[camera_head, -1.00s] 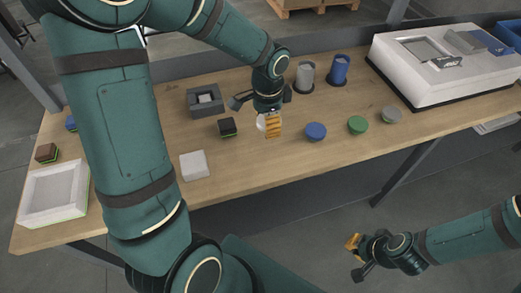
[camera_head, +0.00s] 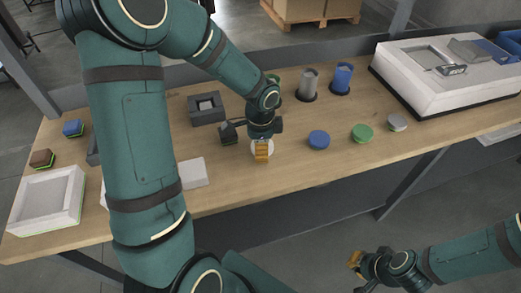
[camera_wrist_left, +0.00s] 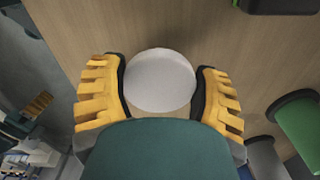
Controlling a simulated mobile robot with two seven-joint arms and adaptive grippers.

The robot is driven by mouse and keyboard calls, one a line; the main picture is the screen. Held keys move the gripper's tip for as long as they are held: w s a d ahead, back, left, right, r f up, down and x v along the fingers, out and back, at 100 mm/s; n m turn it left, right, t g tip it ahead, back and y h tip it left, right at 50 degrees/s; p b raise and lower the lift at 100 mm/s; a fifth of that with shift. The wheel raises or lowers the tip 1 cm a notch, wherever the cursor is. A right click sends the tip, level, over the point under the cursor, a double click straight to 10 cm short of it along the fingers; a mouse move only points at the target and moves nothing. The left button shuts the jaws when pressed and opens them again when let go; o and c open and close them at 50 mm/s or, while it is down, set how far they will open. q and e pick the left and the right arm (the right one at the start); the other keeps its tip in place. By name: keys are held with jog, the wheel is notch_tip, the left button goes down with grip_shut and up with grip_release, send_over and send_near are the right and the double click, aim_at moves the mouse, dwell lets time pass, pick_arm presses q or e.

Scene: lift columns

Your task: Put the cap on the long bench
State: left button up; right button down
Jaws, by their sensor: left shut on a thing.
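The white round cap (camera_wrist_left: 160,80) is between the two yellow-padded fingers of my left gripper (camera_wrist_left: 160,90) in the left wrist view, with wood below it. In the head view the left gripper (camera_head: 262,152) is over the front half of the long wooden bench (camera_head: 235,172), and part of the white cap (camera_head: 269,145) shows beside its finger. I cannot tell whether the cap touches the bench. My right gripper (camera_head: 362,270) hangs at the lower right, in front of and below the bench; its finger gap is not clear.
Blue (camera_head: 319,139), green (camera_head: 363,133) and grey (camera_head: 397,122) round caps lie right of my left gripper. Grey (camera_head: 308,83) and blue (camera_head: 342,77) cylinders stand behind. A dark block (camera_head: 228,133) is close on the left. A white machine (camera_head: 425,80) fills the bench's right end.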

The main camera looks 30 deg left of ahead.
pick_arm(q)
jog(key=shift+f, duration=0.55)
jog(key=shift+f, duration=0.1)
jog(key=o, duration=1.2)
jog(key=shift+r, duration=0.45)
notch_tip(320, 180, up, 11)
jog(key=p, duration=0.3)
jog(key=shift+r, duration=0.2)
